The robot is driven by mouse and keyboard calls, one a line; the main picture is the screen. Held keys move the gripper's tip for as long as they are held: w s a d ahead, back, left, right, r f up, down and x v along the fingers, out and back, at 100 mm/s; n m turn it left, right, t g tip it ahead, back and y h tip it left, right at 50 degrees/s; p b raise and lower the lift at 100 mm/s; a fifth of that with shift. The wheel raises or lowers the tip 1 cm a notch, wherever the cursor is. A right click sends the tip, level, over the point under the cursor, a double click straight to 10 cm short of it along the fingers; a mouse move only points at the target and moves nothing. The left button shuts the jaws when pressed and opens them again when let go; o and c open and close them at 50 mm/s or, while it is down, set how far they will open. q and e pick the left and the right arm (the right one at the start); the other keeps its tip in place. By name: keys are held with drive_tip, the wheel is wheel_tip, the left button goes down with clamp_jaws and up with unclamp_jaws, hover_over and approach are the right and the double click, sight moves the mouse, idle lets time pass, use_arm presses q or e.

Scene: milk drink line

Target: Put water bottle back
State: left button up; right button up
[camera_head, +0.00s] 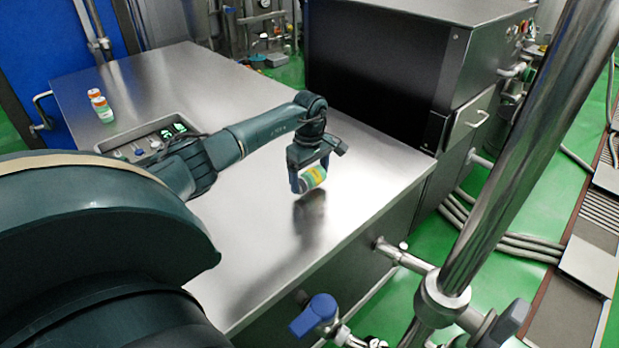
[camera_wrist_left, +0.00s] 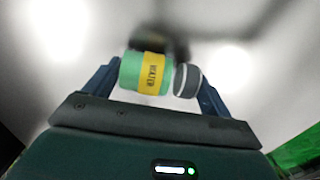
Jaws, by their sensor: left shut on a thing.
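The water bottle (camera_head: 312,176) is small, with a green and yellow band and a pale part. My left gripper (camera_head: 308,182) is shut on it and holds it above the steel table (camera_head: 240,250), near the right front part of the top. In the left wrist view the bottle (camera_wrist_left: 150,73) lies sideways between the fingers of my left gripper (camera_wrist_left: 160,85). Its yellow label reads "WATER" and its dark cap points right. A dark shadow lies on the table below it. My right gripper is not in view.
A large black cabinet (camera_head: 375,65) stands at the back right. The table's middle is clear.

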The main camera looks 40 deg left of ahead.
use_arm(q)
drive_tip(key=shift+f, duration=0.55)
drive_tip(key=shift+f, duration=0.2)
drive_tip(key=o, duration=1)
drive_tip(key=shift+r, duration=0.15)
